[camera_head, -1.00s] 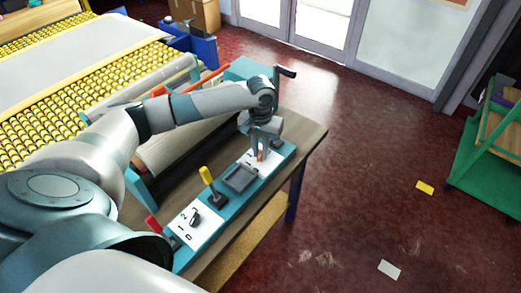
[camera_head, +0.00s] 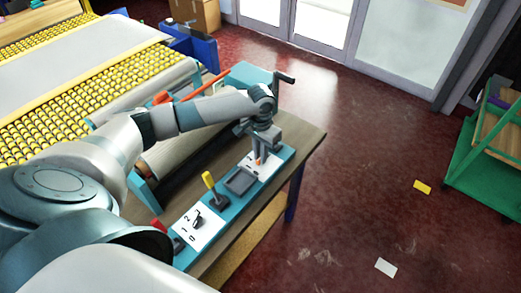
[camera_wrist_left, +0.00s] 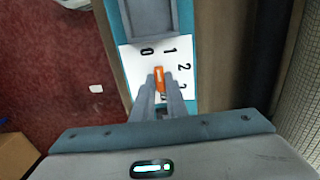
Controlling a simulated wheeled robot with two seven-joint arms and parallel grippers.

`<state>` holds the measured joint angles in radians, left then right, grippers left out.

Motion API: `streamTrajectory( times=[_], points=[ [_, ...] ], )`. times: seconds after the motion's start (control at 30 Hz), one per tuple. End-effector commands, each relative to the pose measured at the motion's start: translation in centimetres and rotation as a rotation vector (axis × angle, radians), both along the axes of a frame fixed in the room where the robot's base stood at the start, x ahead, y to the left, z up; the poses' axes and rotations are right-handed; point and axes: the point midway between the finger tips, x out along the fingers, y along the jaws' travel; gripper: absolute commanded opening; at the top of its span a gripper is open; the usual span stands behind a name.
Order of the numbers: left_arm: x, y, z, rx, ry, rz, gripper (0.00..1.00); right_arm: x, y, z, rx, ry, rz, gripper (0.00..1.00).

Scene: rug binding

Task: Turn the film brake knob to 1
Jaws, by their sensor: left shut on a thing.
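An orange knob (camera_wrist_left: 159,76) stands on a white plate (camera_wrist_left: 133,64) with the numbers 0, 1, 2 and 3 around it. Its long side points up the wrist view, roughly between 0 and 1; the exact mark is hard to tell. My left gripper (camera_wrist_left: 161,88) is shut on the orange knob, one finger on each side. In the head view my left gripper (camera_head: 259,158) is at the far end of the teal control panel (camera_head: 226,213), and the knob is mostly hidden there.
On the same panel are a grey tray (camera_head: 240,182), a yellow-handled lever (camera_head: 212,187), a black knob (camera_head: 198,219) on a numbered plate and a red lever (camera_head: 165,234). A black crank handle (camera_head: 284,78) rises behind my gripper. The floor to the right is mostly free.

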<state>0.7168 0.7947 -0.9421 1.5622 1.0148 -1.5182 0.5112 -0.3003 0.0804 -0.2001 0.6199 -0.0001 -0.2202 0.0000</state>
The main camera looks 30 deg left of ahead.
Motion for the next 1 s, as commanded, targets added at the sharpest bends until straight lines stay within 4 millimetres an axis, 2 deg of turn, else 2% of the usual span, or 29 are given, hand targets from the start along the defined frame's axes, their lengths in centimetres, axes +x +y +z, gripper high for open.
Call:
streamTrajectory(
  times=[0.03,0.1,0.5,0.7,1.0],
  points=[
    [0.0,0.0,0.5,0.001,0.000,-0.038,0.00,0.0,0.0,0.9,0.000,0.000,0.000,0.31],
    [0.0,0.1,0.5,0.001,0.000,-0.102,0.00,0.0,0.0,1.4,0.000,0.000,0.000,0.31],
    [0.1,0.1,0.3,0.001,-0.002,-0.413,0.00,0.0,0.0,3.3,0.000,0.000,0.000,0.31],
    [0.1,0.1,0.2,0.001,-0.003,-0.491,0.00,0.0,0.0,3.6,0.000,0.000,0.000,0.31],
    [0.2,0.1,0.1,0.001,-0.004,-0.518,0.00,0.0,0.0,3.6,0.000,0.000,0.000,0.31]
  ],
)
